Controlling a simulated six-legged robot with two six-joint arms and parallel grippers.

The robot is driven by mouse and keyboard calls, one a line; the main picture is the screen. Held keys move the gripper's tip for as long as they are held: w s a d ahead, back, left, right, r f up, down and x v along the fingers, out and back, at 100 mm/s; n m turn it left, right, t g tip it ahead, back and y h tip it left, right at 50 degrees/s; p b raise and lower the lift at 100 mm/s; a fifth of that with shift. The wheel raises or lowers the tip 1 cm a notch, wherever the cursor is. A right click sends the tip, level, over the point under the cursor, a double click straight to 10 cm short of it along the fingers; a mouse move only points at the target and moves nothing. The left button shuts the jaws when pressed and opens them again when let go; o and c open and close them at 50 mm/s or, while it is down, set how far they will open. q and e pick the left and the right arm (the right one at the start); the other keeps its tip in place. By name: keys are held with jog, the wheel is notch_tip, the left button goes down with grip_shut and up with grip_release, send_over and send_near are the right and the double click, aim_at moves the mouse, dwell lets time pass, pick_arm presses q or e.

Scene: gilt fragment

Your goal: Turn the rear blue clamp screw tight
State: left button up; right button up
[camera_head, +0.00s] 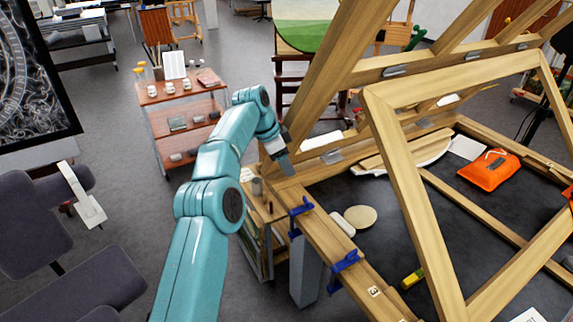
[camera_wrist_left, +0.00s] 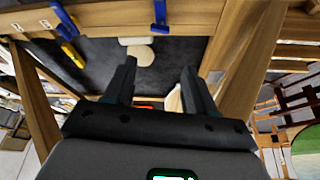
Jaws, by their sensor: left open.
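The rear blue clamp (camera_head: 300,212) grips the near wooden beam of the table frame. It also shows at the top of the left wrist view (camera_wrist_left: 160,14). A second, front blue clamp (camera_head: 345,264) sits farther down the same beam and shows at upper left in the wrist view (camera_wrist_left: 64,18). My left gripper (camera_head: 284,163) is above the beam's far end, beyond and apart from the rear clamp. In the wrist view its two dark fingers (camera_wrist_left: 157,78) are spread, with nothing between them. The clamp screws are too small to make out clearly. My right gripper is not in view.
Tilted wooden frame beams (camera_head: 415,200) rise right of the clamps. Inside the frame lie a pale round disc (camera_head: 361,216), a yellow item (camera_head: 412,278) and an orange pouch (camera_head: 489,170). A shelf trolley (camera_head: 184,122) stands behind at left.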

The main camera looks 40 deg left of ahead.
pick_arm(q)
jog(key=shift+w+a, duration=0.1)
jog(key=shift+a, duration=0.2)
jog(key=shift+c, duration=0.9)
jog(key=m+t+y+b, duration=0.1)
jog(key=m+y+b, duration=0.75)
jog(key=m, duration=0.95)
send_near(306, 200)
jog(key=shift+y, duration=0.65)
jog(key=p+x, duration=0.1)
jog(key=x, duration=0.2)
jog(key=p+x, duration=0.4)
jog(key=x, duration=0.1)
jog(key=shift+w+d+f, duration=0.15)
jog(key=shift+d+f, duration=0.1)
jog(key=shift+f, duration=0.3)
grip_shut()
